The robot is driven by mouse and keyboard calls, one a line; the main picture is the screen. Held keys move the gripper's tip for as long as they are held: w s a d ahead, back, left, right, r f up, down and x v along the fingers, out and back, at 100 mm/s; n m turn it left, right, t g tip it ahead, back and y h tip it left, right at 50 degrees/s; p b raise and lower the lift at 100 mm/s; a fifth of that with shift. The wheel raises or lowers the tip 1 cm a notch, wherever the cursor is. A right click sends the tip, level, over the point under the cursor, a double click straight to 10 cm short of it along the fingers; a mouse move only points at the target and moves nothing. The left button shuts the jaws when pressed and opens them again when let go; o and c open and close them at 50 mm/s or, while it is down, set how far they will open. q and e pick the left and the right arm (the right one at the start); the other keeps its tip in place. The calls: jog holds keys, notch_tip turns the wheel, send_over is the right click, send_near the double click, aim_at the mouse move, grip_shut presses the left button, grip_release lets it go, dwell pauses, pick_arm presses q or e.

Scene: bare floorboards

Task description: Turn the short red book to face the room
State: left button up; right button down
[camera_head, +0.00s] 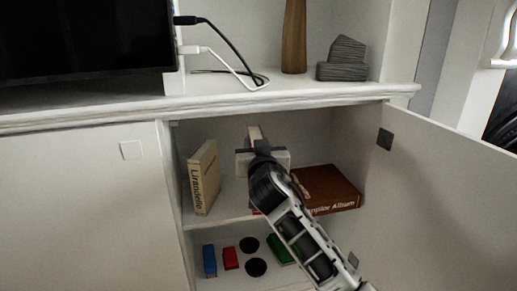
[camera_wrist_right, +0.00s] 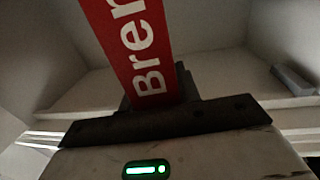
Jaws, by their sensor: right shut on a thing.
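The short red book (camera_wrist_right: 128,40) is in my right gripper. In the right wrist view its red spine shows large white letters reading "Bren", running up the spine at a tilt. In the head view only the pale top end of the book (camera_head: 254,132) shows above my right gripper (camera_head: 262,150); the gripper and arm hide most of the rest. The right gripper is shut on the book inside the open cabinet, above the upper shelf. I cannot tell whether the book touches the shelf. My left gripper is not in view.
A cream book (camera_head: 204,178) stands at the shelf's left, and a brown album (camera_head: 327,188) lies flat at right. The lower shelf holds blue (camera_head: 209,260), red (camera_head: 231,258) and green (camera_head: 281,249) items and black discs (camera_head: 256,267). The open door (camera_head: 440,200) bounds the right side.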

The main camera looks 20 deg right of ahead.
aim_at(249, 127)
jog(key=shift+n+y, duration=0.3)
jog(key=shift+y, duration=0.2)
jog(key=shift+w+d+r+b, duration=0.15)
jog(key=shift+w+b, duration=0.2)
jog(key=shift+w, duration=1)
jog(key=shift+w+a+r+b, duration=0.1)
jog(key=shift+w+b, duration=0.25)
jog(key=shift+w, duration=0.95)
jog(key=shift+n+y, duration=0.4)
jog(key=shift+y, duration=0.2)
jog(key=shift+w+d+b, duration=0.1)
jog(key=shift+w+b, duration=1.25)
jog(key=shift+w, duration=1.35)
jog(key=shift+f, duration=0.3)
